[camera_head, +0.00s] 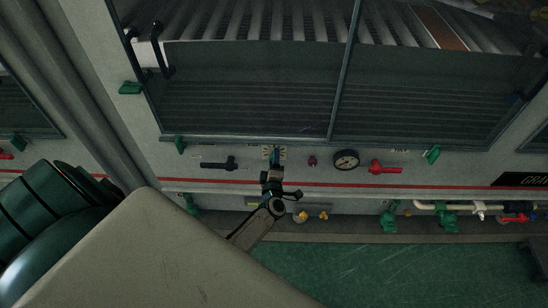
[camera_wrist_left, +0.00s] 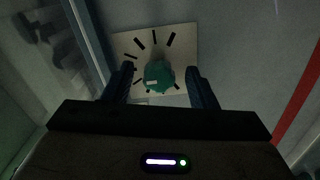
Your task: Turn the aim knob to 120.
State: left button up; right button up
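The aim knob (camera_wrist_left: 158,76) is a small green knob in front of a pale square dial plate (camera_wrist_left: 186,45) with several black tick marks. A small pale mark shows on its lower left side. My left gripper (camera_wrist_left: 160,68) is open, with one dark finger on each side of the knob and a gap visible on both sides. In the head view my left gripper (camera_head: 272,168) is in front of the dial plate (camera_head: 284,153) and hides most of the knob. The tick numbers are too small to read. My right gripper is not in view.
On the same panel are a black lever (camera_head: 218,163), a small red knob (camera_head: 312,160), a round gauge (camera_head: 346,159) and a red lever (camera_head: 384,167). Above is a framed window (camera_head: 250,100). Below are green valves (camera_head: 389,219) and a pale pipe. The green floor (camera_head: 400,270) is largely clear.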

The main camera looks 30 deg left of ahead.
pick_arm(q)
jog(key=v, duration=1)
jog(key=shift+s+d+b, duration=0.2)
jog(key=shift+s+b, duration=0.15)
jog(key=shift+b, duration=0.05)
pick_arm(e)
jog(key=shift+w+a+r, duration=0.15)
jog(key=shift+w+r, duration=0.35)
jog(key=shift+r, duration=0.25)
